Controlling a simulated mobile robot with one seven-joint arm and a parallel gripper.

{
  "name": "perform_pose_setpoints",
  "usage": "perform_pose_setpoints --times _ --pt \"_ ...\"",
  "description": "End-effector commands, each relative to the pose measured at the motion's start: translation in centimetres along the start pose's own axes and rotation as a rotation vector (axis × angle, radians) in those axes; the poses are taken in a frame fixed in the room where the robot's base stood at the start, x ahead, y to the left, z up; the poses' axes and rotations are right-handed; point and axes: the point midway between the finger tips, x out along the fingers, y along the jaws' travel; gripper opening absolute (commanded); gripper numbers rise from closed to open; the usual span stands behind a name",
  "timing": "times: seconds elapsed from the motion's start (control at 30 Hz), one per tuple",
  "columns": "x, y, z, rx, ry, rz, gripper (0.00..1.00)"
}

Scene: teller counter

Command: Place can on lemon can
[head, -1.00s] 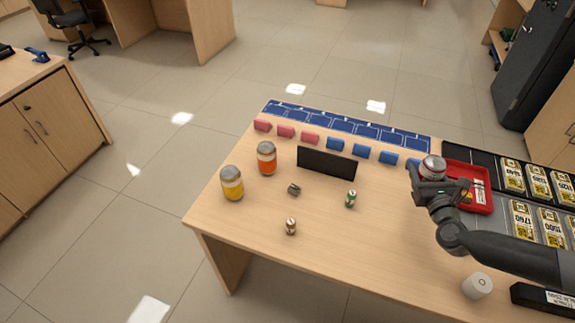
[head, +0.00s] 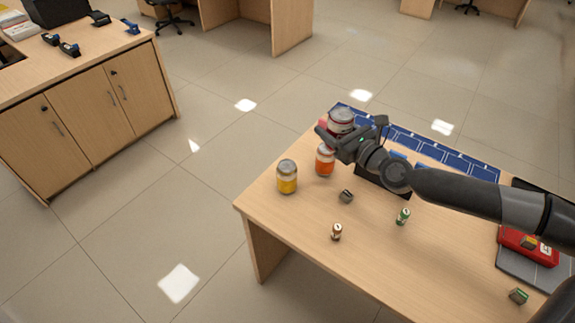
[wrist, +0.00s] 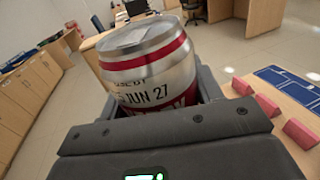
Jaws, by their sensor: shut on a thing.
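My gripper (head: 341,137) is shut on a silver can with red bands (head: 341,119). The held can also shows in the wrist view (wrist: 148,66), slightly tilted in that picture, between the jaws. It is in the air over the far left part of the table. The yellow can with a grey top (head: 287,177), which looks like the lemon can, stands upright near the table's left edge, lower left of my gripper. An orange can (head: 325,162) stands upright beside it and shows just below my gripper. The held can is apart from the yellow can.
Pink blocks (wrist: 267,105) and a blue sheet (wrist: 288,85) lie at the far edge. A red tray (head: 527,247) is at right.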

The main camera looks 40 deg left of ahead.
Motion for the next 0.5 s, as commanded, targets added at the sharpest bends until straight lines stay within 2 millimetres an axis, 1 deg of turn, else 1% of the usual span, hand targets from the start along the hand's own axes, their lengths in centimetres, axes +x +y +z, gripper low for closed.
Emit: perform_pose_setpoints --times 0.03,0.13,0.2,0.27,0.5 --pt "0.6 0.8 0.4 0.0 -0.003 0.02 0.2" --pt "1.4 1.7 0.6 0.0 -0.003 0.041 0.2" --pt "1.9 2.2 0.3 0.0 -0.002 0.048 0.2" --pt "2.6 2.8 -0.1 0.0 -0.001 0.05 0.2" --pt "6.3 5.5 -2.8 -0.001 -0.001 0.05 0.2"
